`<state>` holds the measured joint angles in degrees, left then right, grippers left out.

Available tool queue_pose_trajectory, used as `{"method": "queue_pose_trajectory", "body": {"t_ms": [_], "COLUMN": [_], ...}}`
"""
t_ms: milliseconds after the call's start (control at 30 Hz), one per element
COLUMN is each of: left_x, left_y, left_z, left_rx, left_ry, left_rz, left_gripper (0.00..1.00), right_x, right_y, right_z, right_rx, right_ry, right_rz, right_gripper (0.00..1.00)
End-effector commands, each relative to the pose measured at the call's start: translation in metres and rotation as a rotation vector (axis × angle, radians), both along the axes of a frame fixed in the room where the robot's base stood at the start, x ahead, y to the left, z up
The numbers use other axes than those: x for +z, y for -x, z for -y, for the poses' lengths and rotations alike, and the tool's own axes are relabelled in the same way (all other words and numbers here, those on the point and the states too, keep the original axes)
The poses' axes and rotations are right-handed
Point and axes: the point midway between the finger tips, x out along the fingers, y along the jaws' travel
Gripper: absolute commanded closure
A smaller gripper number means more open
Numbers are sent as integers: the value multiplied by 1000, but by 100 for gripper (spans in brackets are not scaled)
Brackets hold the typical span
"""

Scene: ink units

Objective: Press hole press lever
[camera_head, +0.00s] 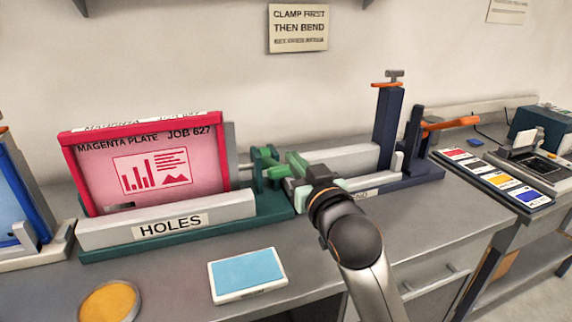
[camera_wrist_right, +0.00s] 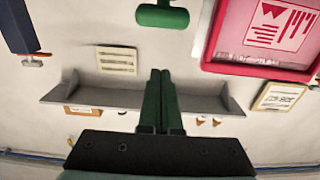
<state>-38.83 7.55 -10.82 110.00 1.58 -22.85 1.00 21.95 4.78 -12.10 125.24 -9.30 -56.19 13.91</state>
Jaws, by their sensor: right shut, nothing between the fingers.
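The hole press, labelled HOLES, holds a magenta plate (camera_head: 150,165) behind a pale front bar (camera_head: 170,220) on a dark green base. Its green lever handle (camera_head: 279,171) is at the right end, partly crowded by my gripper. The handle also shows in the right wrist view (camera_wrist_right: 162,17) as a short horizontal bar just beyond my fingertips, with a visible gap. My right gripper (camera_head: 293,158) is beside the handle, its green fingers shut together and empty, as the right wrist view (camera_wrist_right: 160,75) shows. Contact with the lever cannot be confirmed. My left gripper is out of view.
A bending tool (camera_head: 388,125) with an orange handle stands to the right. A blue-faced tablet (camera_head: 247,274) and a round orange dish (camera_head: 110,302) lie in front of the press. A colour tray (camera_head: 494,178) sits farther right.

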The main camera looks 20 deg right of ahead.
Motion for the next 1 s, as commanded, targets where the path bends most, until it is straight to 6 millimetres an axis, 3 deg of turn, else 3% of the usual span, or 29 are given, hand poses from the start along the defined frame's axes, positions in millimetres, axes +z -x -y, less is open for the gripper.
{"method": "queue_pose_trajectory", "body": {"t_ms": [367,433,600,1000], "left_x": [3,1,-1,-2], "left_y": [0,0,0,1], "left_z": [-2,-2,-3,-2], "left_rx": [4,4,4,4], "left_ry": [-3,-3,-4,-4], "left_rz": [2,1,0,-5], "left_gripper": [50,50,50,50], "right_x": [2,-13,-31,-37], "right_y": [-66,-61,-54,-52], "right_z": [-2,-2,-2,-2], "right_rx": [0,1,0,1], "right_ry": [0,-1,0,0], "right_rz": [-1,-5,-2,0], "right_gripper": [100,100,100,100]}}
